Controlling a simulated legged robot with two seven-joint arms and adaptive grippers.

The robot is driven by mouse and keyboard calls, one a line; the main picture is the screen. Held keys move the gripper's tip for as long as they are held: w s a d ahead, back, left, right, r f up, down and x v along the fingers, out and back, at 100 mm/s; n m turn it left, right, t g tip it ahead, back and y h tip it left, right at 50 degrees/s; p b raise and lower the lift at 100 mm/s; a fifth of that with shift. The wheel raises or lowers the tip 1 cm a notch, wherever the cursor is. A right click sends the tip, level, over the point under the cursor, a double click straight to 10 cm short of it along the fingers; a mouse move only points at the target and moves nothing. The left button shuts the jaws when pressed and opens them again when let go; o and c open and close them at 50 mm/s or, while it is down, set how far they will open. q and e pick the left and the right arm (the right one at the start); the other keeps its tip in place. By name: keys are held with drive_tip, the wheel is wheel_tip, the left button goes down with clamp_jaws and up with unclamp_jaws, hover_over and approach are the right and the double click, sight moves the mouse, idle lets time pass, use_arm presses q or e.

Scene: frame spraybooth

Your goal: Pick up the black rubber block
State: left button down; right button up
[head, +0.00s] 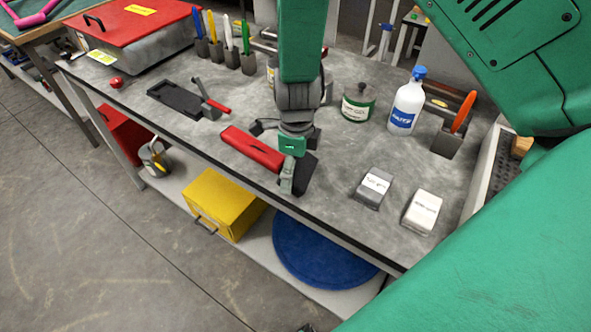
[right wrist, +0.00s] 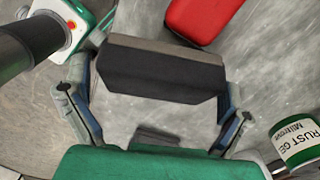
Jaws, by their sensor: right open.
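The black rubber block (head: 306,170) lies on the grey bench top, partly hidden by my right gripper in the head view. In the right wrist view the block (right wrist: 160,68) is a dark bar with a lighter brownish upper face, lying between the two fingers. My right gripper (head: 291,178) points down over it with its fingers apart. In the right wrist view the right gripper (right wrist: 157,100) has one finger by each end of the block. I cannot tell whether either finger touches it. My left gripper is not in view.
A red block (head: 253,149) lies close on the left. A dark grey labelled block (head: 374,187) and a whitish one (head: 422,212) lie right. A green-labelled can (head: 358,102) and white bottle (head: 406,104) stand behind. The bench's front edge (head: 230,177) is near.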

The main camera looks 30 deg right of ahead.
sight(298, 165)
drive_tip(key=shift+s+d+f, duration=0.1)
drive_tip(key=shift+d+f, duration=0.05)
drive_tip(key=shift+d, duration=0.15)
drive_tip(key=shift+c, duration=0.5)
drive_tip(key=c, duration=0.9)
drive_tip(key=shift+a+r, duration=0.15)
drive_tip(key=shift+r, duration=0.05)
wheel_tip(298, 165, up, 10)
drive_tip(key=shift+f, duration=0.15)
drive_tip(key=o, duration=0.8)
drive_tip(key=c, duration=0.4)
